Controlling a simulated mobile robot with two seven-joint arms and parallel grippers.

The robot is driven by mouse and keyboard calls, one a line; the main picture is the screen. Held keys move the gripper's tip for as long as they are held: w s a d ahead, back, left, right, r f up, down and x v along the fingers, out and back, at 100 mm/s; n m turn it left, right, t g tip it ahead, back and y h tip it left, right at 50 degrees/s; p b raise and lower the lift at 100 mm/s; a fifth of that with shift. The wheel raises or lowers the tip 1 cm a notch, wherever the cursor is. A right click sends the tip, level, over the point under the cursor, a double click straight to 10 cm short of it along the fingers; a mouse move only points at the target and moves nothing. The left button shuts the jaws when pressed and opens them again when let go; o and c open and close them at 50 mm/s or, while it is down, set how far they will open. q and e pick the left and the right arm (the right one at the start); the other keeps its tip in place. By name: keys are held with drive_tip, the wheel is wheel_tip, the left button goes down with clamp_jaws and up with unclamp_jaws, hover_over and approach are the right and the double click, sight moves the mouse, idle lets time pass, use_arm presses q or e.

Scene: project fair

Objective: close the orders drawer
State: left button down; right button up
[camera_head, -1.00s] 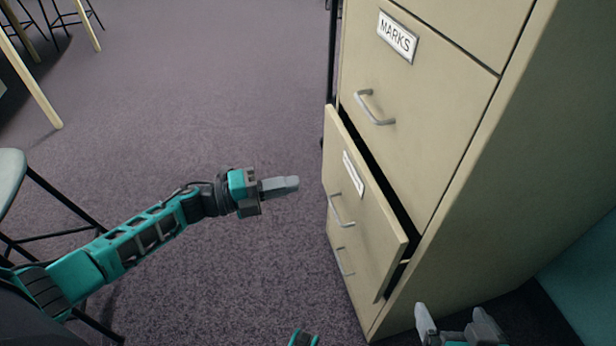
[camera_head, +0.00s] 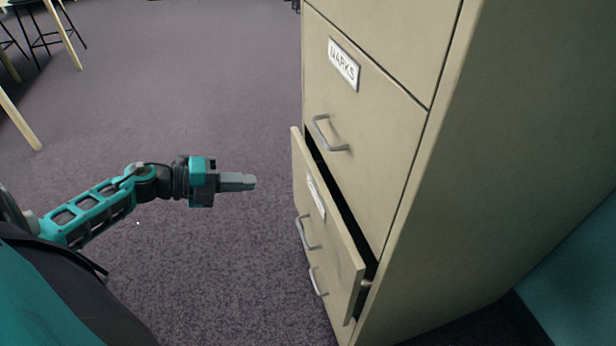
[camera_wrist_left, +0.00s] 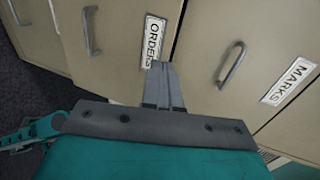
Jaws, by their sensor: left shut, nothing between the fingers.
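The orders drawer (camera_head: 325,228) sticks out a little from the beige filing cabinet (camera_head: 480,120), below the drawer labelled MARKS (camera_head: 365,135). A dark gap shows along its top edge. Its ORDERS label shows in the left wrist view (camera_wrist_left: 153,42), and its handle (camera_head: 306,232) is on its front. My left gripper (camera_head: 250,182) is shut and empty, left of the drawer front and pointing at it, apart from it in the head view. In the left wrist view its fingertips (camera_wrist_left: 160,66) overlap the lower end of the label. My right gripper is out of view.
Another handle (camera_head: 317,281) shows below the orders drawer's handle. Stool legs (camera_head: 62,35) stand at the far upper left. The carpet (camera_head: 220,80) left of the cabinet is clear. A teal surface (camera_head: 580,280) is at the lower right.

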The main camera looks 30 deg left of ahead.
use_arm(q)
drive_tip(key=b, duration=0.2)
approach(315, 174)
drive_tip(key=w+d+f, duration=0.2)
drive_tip(key=w+f, duration=0.1)
drive_tip(key=shift+w+d+f, duration=0.2)
drive_tip(key=shift+d+f, duration=0.1)
drive_tip(key=shift+w+d, duration=0.4)
drive_tip(key=shift+w, duration=0.1)
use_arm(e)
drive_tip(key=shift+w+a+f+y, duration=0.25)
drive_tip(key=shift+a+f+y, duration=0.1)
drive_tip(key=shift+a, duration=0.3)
use_arm(q)
drive_tip(key=w+d, duration=0.2)
drive_tip(key=w, duration=0.1)
drive_tip(key=shift+w+d+r, duration=0.1)
drive_tip(key=shift+w+d, duration=0.05)
drive_tip(key=shift+d, duration=0.25)
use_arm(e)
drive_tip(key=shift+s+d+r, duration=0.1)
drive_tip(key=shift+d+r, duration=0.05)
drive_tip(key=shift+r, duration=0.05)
use_arm(q)
drive_tip(key=shift+d, duration=0.1)
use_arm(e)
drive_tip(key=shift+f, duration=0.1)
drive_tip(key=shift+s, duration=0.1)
